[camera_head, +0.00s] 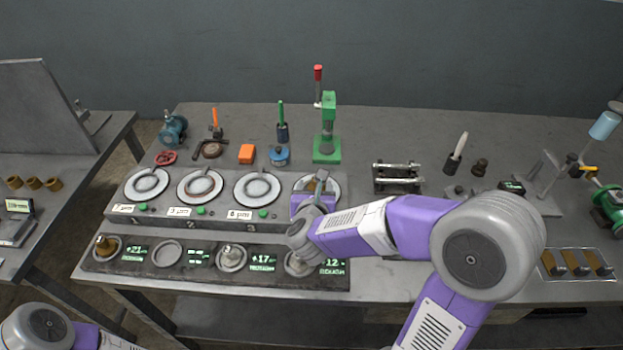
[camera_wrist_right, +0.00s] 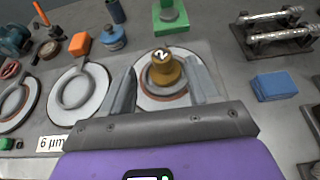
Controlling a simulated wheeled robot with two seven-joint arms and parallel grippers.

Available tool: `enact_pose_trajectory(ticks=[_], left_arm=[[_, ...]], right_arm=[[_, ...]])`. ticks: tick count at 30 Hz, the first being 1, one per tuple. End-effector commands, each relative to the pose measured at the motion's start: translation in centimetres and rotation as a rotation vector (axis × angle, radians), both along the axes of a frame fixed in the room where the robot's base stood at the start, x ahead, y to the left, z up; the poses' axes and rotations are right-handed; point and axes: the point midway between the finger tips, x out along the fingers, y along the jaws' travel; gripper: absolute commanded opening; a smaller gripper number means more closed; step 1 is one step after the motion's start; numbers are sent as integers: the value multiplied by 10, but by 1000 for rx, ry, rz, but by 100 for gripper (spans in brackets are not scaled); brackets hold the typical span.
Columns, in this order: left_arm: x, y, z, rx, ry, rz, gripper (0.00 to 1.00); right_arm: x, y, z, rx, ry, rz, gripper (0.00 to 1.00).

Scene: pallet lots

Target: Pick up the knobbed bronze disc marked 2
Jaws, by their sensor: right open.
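The knobbed bronze disc marked 2 (camera_wrist_right: 166,70) sits on the fourth round plate (camera_wrist_right: 150,103), the rightmost of the row, with its knob up. In the head view my right gripper (camera_head: 317,192) is over that plate and hides most of the disc. In the right wrist view my right gripper (camera_wrist_right: 161,66) is open, with one finger on each side of the knob. I cannot tell whether either finger touches it. My left arm shows at the lower left corner of the head view, but its gripper is out of frame.
Three other ringed plates (camera_head: 147,184) lie to the left. In front, a dark strip (camera_head: 200,275) holds a bronze knobbed piece (camera_head: 104,246), a silver piece marked 3 (camera_head: 231,256) and an empty round seat (camera_head: 167,253). A green press (camera_head: 327,148) stands behind; a blue block (camera_wrist_right: 274,86) lies right.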

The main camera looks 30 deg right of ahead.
Motion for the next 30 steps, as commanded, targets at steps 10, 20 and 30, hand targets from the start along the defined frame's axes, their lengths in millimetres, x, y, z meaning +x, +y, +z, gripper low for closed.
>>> enact_pose_trajectory(ticks=[10, 20, 30], left_arm=[[0, 0, -12, 0, -1, 0, 43], [0, 0, -12, 0, -1, 0, 43], [0, 0, -13, 0, -1, 0, 43]], right_arm=[[36, -25, -23, 0, 1, 0, 61], [43, -29, -25, 0, 0, 1, 61], [42, -29, -25, 0, 1, 1, 12]])
